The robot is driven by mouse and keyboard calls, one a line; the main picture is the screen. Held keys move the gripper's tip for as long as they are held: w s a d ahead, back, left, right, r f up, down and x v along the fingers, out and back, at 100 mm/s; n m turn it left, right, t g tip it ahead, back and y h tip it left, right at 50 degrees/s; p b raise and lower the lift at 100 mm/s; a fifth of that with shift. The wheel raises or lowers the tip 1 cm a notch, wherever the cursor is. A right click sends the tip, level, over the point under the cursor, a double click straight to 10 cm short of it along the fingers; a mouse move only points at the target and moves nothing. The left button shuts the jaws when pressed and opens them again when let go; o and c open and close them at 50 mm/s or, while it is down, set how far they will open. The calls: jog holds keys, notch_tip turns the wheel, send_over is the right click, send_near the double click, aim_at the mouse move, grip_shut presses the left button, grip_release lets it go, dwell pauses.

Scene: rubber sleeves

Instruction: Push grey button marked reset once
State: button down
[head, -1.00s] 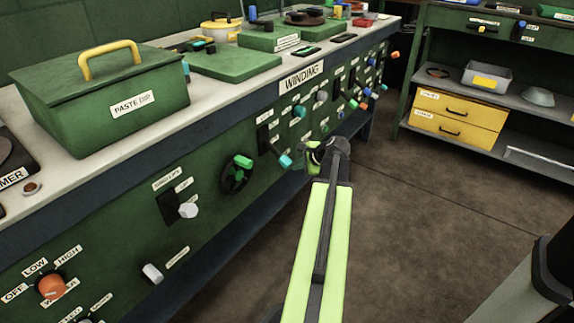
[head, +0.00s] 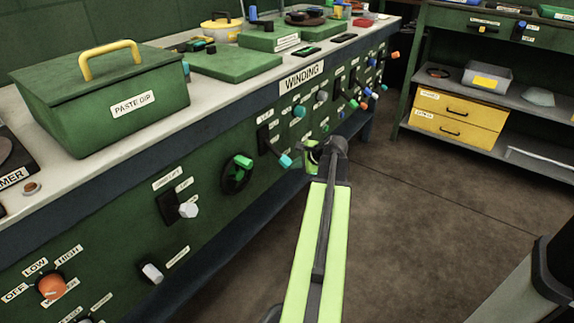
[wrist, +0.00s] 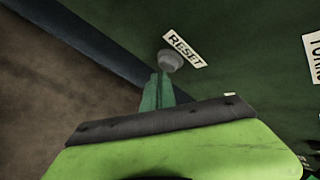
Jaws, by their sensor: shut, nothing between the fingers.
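The grey round button (wrist: 171,60) shows in the wrist view, on the green panel beside a white label reading RESET (wrist: 184,48). My gripper (wrist: 160,76) is shut and empty. Its green fingers point at the button, and their tips overlap its lower left edge in the picture. I cannot tell whether they touch it. In the head view my gripper (head: 312,156) is at the front of the green panel below the WINDING sign (head: 302,77). I cannot make out the grey button there; the arm may hide it.
The bench front (head: 215,160) carries several knobs, levers and a green handwheel (head: 238,172) left of my gripper. A green PASTE DIP box (head: 105,98) stands on top. Yellow drawers (head: 458,118) stand on the shelf at right. The floor (head: 430,210) between is clear.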

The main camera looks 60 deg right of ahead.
jog(key=shift+w, duration=0.35)
dwell(0.5)
jog(key=shift+s, duration=0.75)
jog(key=s, duration=0.5)
dwell(0.4)
dwell(0.7)
